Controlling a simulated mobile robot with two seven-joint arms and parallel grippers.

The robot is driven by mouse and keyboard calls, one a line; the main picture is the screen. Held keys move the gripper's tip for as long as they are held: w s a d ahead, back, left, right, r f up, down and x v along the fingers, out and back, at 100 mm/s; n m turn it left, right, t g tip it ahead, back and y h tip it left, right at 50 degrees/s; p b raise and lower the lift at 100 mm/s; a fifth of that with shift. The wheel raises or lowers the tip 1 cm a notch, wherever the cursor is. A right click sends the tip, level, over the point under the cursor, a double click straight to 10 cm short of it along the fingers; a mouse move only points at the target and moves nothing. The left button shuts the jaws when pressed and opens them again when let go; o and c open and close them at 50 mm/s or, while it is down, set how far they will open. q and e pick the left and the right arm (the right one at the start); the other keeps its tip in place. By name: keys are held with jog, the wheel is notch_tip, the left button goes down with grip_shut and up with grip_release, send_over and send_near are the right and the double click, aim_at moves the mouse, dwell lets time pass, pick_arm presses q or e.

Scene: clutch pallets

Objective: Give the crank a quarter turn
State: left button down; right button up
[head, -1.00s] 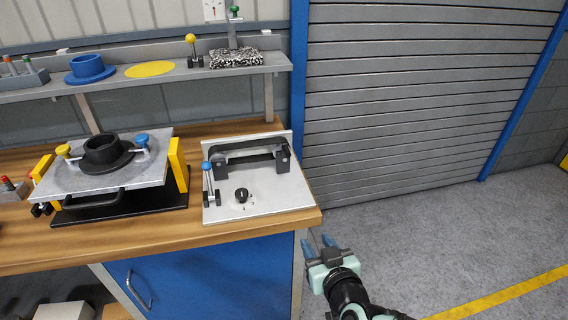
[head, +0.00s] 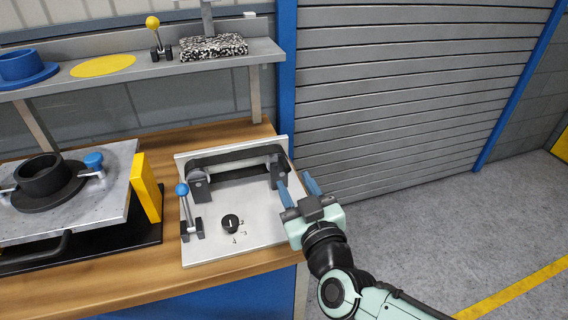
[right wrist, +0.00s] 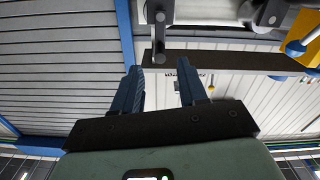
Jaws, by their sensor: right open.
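A light grey panel (head: 258,228) on the wooden bench carries a dark crank-like bar (head: 238,172) between two grey brackets, a lever with a blue ball (head: 182,189) and a black dial (head: 230,223) with numbers. Which part is the crank is not certain; the bar looks most like it. My right gripper (head: 293,181) is open and empty at the panel's right edge, close to the bar's right bracket (head: 276,169). My left gripper is out of view.
A tilted grey plate (head: 95,217) with a black flanged ring and a yellow block (head: 146,187) stands left of the panel. A shelf (head: 130,72) behind holds a blue ring, a yellow disc and a speckled block (head: 213,46). Open floor lies right of the bench.

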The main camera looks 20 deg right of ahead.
aim_at(285, 161)
jog(key=w, duration=0.7)
jog(key=shift+w+a, duration=0.1)
jog(key=shift+w, duration=0.25)
grip_shut()
